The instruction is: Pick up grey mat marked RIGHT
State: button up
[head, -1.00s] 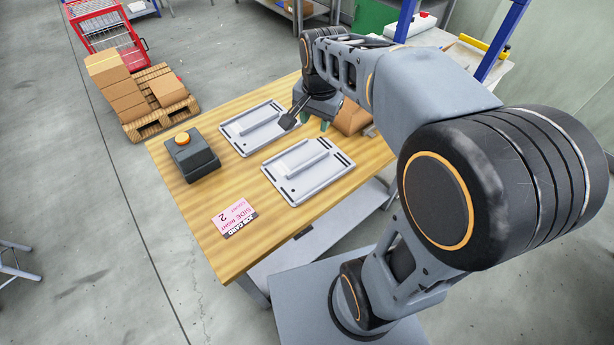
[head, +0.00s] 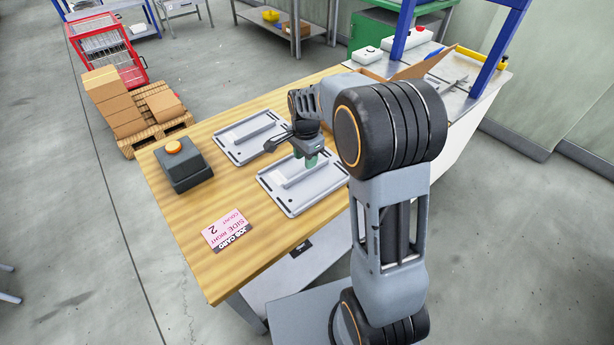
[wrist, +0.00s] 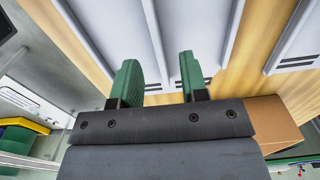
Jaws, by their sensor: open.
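Two flat grey mats, each with a raised lengthwise ridge, lie side by side on the wooden table: a near mat (head: 300,201) and a far mat (head: 233,149). No side marking is legible on either. My gripper (head: 308,163) is over the far end of the near mat, its green fingers pointing down. In the wrist view my gripper (wrist: 158,78) is open, with the ridge of a mat (wrist: 181,25) running between and ahead of its fingers. Whether the fingers touch the mat cannot be told. Part of another mat (wrist: 297,45) shows at the right there.
A pink job card (head: 228,231) reading SIDE RIGHT, COUNT 2 lies on the wooden table (head: 190,225). A dark box with an orange button (head: 184,168) stands at its left. An open cardboard box (head: 425,65) is behind my arm.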

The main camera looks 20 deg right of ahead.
aim_at(307, 173)
jog(key=shift+s+f, duration=0.2)
jog(key=shift+f, duration=2.5)
jog(key=shift+c, duration=0.2)
grip_shut()
